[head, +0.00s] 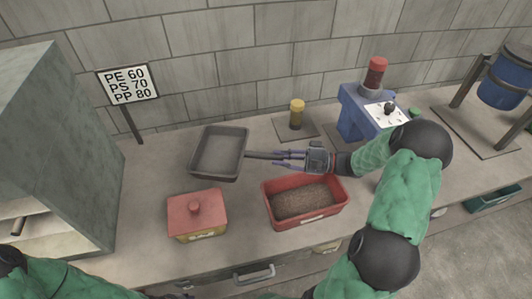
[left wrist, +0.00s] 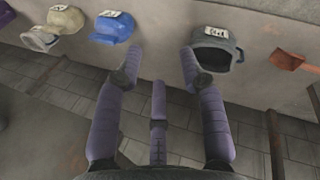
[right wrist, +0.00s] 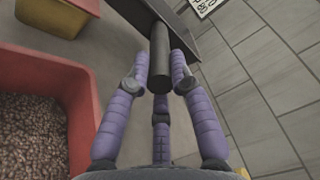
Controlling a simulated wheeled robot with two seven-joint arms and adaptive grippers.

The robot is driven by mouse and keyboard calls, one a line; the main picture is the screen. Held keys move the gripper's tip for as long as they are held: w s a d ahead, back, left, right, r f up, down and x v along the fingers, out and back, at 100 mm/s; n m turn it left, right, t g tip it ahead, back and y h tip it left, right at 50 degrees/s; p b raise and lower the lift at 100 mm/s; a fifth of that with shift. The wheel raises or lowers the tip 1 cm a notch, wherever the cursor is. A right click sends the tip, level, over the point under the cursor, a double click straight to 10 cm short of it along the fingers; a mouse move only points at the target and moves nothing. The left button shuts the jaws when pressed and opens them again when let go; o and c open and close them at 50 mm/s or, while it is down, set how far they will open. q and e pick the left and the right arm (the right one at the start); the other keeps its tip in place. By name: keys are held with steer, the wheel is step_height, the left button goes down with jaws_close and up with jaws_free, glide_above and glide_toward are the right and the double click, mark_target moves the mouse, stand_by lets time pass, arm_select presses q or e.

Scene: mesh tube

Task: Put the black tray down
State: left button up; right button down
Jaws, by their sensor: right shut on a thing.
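The black tray (head: 218,153) is a shallow dark rectangular pan with a handle, at the middle of the counter in the head view. My right gripper (head: 279,157) is to its right, with its fingers shut around the handle. In the right wrist view the fingers (right wrist: 160,78) close on the round dark handle (right wrist: 159,50), and part of the tray (right wrist: 185,35) shows beyond. I cannot tell whether the tray touches the counter or hangs just above it. My left gripper (left wrist: 158,75) is empty, its fingers spread, in the left wrist view.
A red bin of brown granules (head: 305,203) stands right of a lidded red and yellow box (head: 197,214). A sign (head: 128,84), a yellow-capped jar (head: 296,114) and a blue machine (head: 357,112) stand behind. A grey cabinet (head: 55,140) is left. Several bins, one dark (left wrist: 217,47), line the left wrist view.

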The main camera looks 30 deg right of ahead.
steer(key=w+d+f+b, duration=0.2)
steer(key=w+d+f, duration=0.1)
steer(key=d+f, duration=0.1)
steer(key=w+d+f+b, duration=0.3)
steer(key=w+d+f, duration=0.1)
steer(key=shift+w+f, duration=0.1)
steer(key=shift+w, duration=0.1)
steer(key=shift+w+d+f+b, duration=0.15)
steer(key=shift+f+b, duration=0.65)
steer(key=shift+f, duration=0.2)
steer(key=shift+w+d+f+b, duration=0.1)
steer(key=shift+d+f+b, duration=0.05)
steer(key=shift+f+b, duration=0.75)
steer(key=shift+f+p, duration=0.45)
steer(key=shift+f, duration=0.2)
steer(key=c, duration=1.1)
jaws_free()
steer(key=shift+a, duration=0.1)
